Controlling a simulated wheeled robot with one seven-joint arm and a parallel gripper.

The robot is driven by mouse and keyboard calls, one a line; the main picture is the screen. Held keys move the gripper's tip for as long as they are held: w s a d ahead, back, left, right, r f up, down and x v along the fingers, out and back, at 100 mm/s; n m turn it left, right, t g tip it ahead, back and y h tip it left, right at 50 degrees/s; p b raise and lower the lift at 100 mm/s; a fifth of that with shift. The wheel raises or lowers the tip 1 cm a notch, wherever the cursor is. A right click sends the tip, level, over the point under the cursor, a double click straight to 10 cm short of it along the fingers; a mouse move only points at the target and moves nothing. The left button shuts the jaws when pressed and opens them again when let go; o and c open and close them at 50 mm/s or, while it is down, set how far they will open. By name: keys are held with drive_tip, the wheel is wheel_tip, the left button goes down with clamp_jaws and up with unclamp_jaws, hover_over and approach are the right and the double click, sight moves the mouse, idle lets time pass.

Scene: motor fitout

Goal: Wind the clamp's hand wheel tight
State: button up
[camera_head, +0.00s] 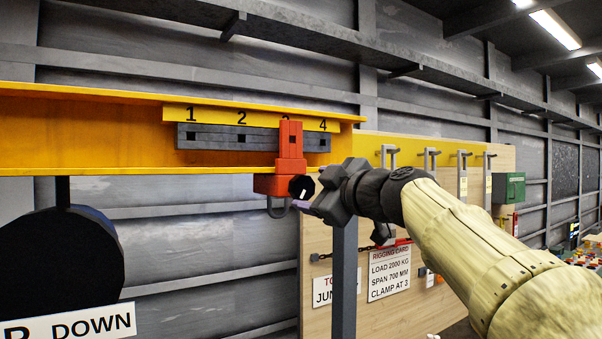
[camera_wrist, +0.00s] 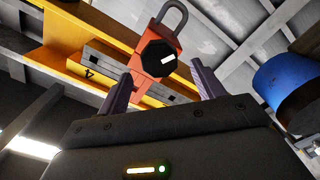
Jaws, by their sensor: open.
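The red clamp (camera_head: 289,141) sits on the yellow beam (camera_head: 80,130), over the grey slotted strip by the mark 3. Its dark hand wheel (camera_head: 301,187) faces my gripper at the lower right, and a grey shackle hangs below. In the wrist view the black octagonal hand wheel (camera_wrist: 158,58) bears a white mark and lies ahead, between the lines of my two fingers. My gripper (camera_wrist: 160,88) is open and empty. In the head view my gripper (camera_head: 306,202) is close to the wheel; contact cannot be told.
A wooden board (camera_head: 430,150) with hanging hooks and a rigging card (camera_head: 388,272) reading "CLAMP AT 3" stands behind my arm. A grey post (camera_head: 343,280) stands below my wrist. A large black round body (camera_head: 65,275) hangs at left.

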sight(304, 187)
drive_tip(key=p+x, duration=0.2)
drive_tip(key=x, duration=0.3)
drive_tip(key=shift+w+a+p, duration=0.2)
drive_tip(key=shift+w+p, duration=0.05)
drive_tip(key=shift+p, duration=0.1)
drive_tip(key=c, duration=1)
